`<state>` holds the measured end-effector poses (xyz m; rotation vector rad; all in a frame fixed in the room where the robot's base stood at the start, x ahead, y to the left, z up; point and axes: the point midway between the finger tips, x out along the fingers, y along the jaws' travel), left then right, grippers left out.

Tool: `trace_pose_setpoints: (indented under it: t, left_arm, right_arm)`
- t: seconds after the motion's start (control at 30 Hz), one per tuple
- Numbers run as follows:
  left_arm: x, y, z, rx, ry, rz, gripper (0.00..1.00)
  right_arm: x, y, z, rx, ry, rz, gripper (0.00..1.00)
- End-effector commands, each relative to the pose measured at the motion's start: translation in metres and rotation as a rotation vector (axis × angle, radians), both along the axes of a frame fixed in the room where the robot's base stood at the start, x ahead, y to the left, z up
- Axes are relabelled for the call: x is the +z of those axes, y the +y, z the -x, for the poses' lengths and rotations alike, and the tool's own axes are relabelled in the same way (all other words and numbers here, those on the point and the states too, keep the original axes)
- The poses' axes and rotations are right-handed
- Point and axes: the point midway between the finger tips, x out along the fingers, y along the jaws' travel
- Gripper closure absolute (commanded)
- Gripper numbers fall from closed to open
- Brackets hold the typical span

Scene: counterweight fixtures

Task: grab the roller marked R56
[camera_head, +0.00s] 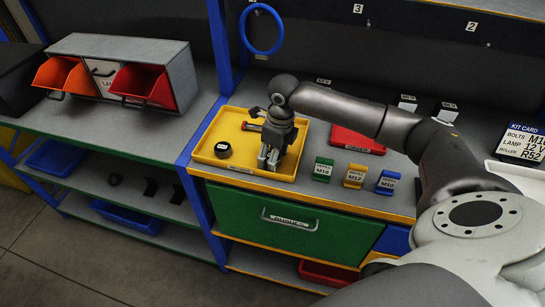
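A yellow tray (214,168) sits on the grey counter. A short black round piece with a pale label (222,149) lies in its left half; the marking is too small to read, so I cannot tell if it is R56. My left gripper is not in view.
Green (323,169), yellow (354,176) and blue (387,182) labelled blocks stand right of the tray. A red tray (357,140) lies behind them. A kit card (522,142) at far right appears to list roller R52. A blue post (216,50) rises left of the tray.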

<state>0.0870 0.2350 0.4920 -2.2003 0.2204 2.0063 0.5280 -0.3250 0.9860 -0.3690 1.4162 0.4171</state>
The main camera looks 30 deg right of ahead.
Motion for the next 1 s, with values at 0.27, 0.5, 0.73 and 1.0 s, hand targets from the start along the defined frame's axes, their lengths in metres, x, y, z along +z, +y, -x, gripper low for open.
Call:
trace_pose_setpoints:
  t: [0.27,0.5,0.73,1.0]
  left_arm:
    - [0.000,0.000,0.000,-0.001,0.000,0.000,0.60]
    - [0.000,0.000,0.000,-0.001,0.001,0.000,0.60]
    - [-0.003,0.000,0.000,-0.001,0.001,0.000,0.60]
    - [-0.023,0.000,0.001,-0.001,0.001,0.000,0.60]
  right_arm:
    - [0.000,0.000,0.000,0.000,0.000,0.000,0.72]
    - [0.002,0.000,-0.001,0.000,-0.002,0.000,0.91]
    - [0.003,0.000,-0.001,0.000,-0.003,-0.001,0.91]
    - [0.026,0.000,-0.002,0.002,-0.008,0.000,0.91]
